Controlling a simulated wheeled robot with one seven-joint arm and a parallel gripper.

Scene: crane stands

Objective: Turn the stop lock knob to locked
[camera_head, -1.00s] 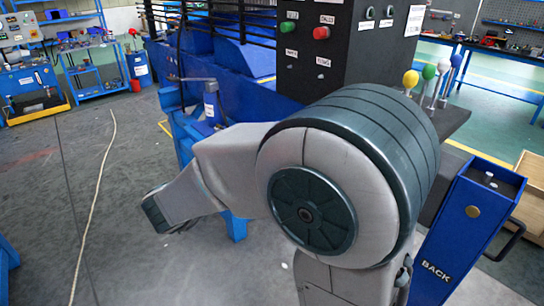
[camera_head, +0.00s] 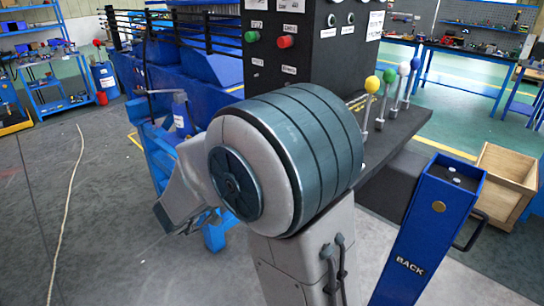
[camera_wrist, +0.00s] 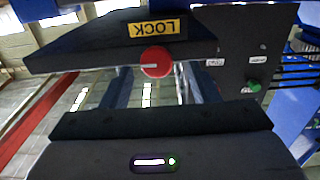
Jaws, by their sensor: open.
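A round red knob (camera_wrist: 156,62) shows in the wrist view, just below a yellow LOCK label (camera_wrist: 153,29) that appears upside down. The knob's turn position cannot be read. My gripper (camera_wrist: 155,84) is open, with its two fingers below the knob in the picture, one toward each side; I cannot tell whether they touch it. In the head view, a red control (camera_head: 285,42) sits on the dark control box (camera_head: 325,70); I cannot tell if it is the same knob.
A green button (camera_wrist: 254,86) sits right of the knob. In the head view, levers with coloured balls (camera_head: 388,78) stand right of my arm, near a blue BACK post (camera_head: 425,225). A wooden crate (camera_head: 505,180) stands at right. The left floor is mostly clear.

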